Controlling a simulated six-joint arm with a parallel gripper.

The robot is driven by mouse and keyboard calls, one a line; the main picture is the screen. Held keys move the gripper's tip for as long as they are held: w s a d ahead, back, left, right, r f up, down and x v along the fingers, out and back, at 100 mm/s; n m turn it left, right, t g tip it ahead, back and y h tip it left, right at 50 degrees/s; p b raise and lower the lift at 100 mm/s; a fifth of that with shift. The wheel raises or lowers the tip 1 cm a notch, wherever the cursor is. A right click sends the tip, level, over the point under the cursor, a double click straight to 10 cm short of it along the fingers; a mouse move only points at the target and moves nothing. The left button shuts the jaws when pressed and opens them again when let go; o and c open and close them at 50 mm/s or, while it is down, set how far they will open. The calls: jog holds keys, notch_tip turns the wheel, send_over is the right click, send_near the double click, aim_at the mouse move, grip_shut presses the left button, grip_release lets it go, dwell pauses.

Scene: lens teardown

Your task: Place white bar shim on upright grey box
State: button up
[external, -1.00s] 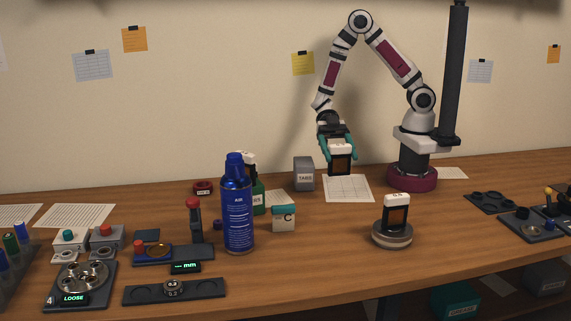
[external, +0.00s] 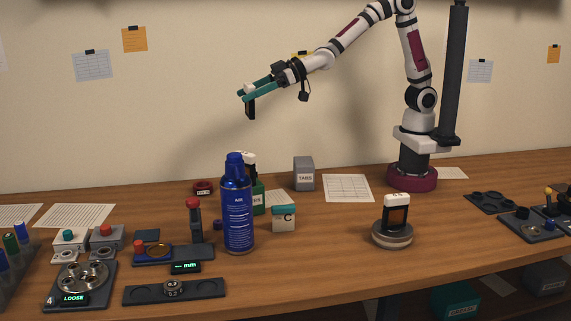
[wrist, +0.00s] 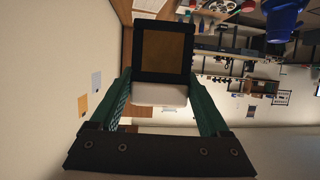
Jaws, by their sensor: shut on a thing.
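My gripper (external: 247,90) has teal fingers and is shut on a piece with a white bar top (wrist: 158,93) and a dark frame with an amber window (wrist: 165,52), which I take to be the white bar shim. In the external view the held piece (external: 250,106) hangs in the air, high above the left part of the bench. The upright grey box (external: 304,174), labelled TABS, stands at the back of the bench, below and right of my gripper. A similar white-topped piece (external: 397,213) stands on a round grey base.
A tall blue AIR can (external: 238,212) stands below my gripper and partly hides a green box (external: 258,197) and another white-topped piece. A teal-lidded C jar (external: 284,218) stands beside it. Paper (external: 348,188) lies right of the grey box.

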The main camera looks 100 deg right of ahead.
jog(key=s+d+m+g+h, duration=0.1)
jog(key=s+d+m+h, duration=0.1)
jog(key=d+m+h, duration=0.35)
jog(key=m+g+h, duration=0.7)
jog(key=m+h, duration=0.1)
jog(key=m, duration=0.1)
send_over(304, 161)
notch_tip(304, 161, down, 18)
jog(key=shift+r, duration=0.2)
